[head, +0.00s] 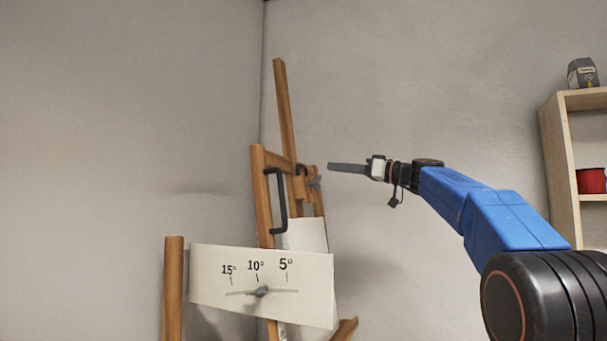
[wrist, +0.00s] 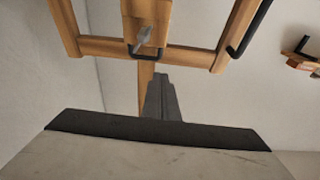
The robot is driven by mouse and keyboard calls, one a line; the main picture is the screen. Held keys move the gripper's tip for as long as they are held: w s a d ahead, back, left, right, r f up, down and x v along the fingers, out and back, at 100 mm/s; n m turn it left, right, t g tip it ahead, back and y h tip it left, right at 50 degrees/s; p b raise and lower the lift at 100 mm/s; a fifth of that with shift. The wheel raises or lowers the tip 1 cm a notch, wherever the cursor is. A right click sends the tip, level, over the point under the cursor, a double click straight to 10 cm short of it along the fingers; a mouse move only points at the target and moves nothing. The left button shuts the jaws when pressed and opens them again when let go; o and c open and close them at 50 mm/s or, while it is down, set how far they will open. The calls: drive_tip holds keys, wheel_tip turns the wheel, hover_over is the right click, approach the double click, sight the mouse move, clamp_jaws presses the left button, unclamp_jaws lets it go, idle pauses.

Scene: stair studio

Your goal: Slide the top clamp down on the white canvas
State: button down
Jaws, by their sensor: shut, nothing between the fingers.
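The wooden top clamp (head: 304,186) is a small block with a grey knob on the easel's mast, above the white canvas (head: 308,234). A gap shows between clamp and canvas in the head view. The wrist view shows a wooden block (wrist: 148,10) with a grey wing knob (wrist: 145,38), which looks like the clamp. My gripper (head: 330,166) is shut and empty, just right of the clamp in the head view and apart from it in the picture. Its fingers (wrist: 160,78) point toward the easel in the wrist view. The canvas's lower part is hidden behind a white scale board.
The easel (head: 283,100) stands near the wall corner, with a black handle (head: 282,205) on its left side. The scale board (head: 220,258), marked 15°, 10° and 5°, stands in front. A wooden shelf (head: 549,125) with a red object (head: 591,181) is at right.

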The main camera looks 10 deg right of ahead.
drive_tip(key=r, duration=0.1)
wheel_tip(320, 180, up, 2)
hover_over(305, 188)
drive_tip(key=d, duration=0.1)
drive_tip(key=shift+y, duration=0.3)
drive_tip(key=shift+s+d+f, duration=0.1)
drive_tip(key=shift+s+f, duration=0.1)
drive_tip(key=shift+f, duration=0.45)
drive_tip(key=shift+s+d+f, duration=0.15)
drive_tip(key=shift+s+f, duration=0.05)
drive_tip(key=shift+f, duration=0.4)
drive_tip(key=shift+s+d+f, duration=0.1)
drive_tip(key=shift+s+f, duration=0.1)
drive_tip(key=shift+f, duration=0.45)
drive_tip(key=shift+s+d+f, duration=0.15)
drive_tip(key=shift+d+f, duration=0.05)
drive_tip(key=shift+f, duration=1.2)
drive_tip(key=shift+s+d+f, duration=0.1)
drive_tip(key=shift+d+f, duration=0.05)
drive_tip(key=shift+f, duration=1.25)
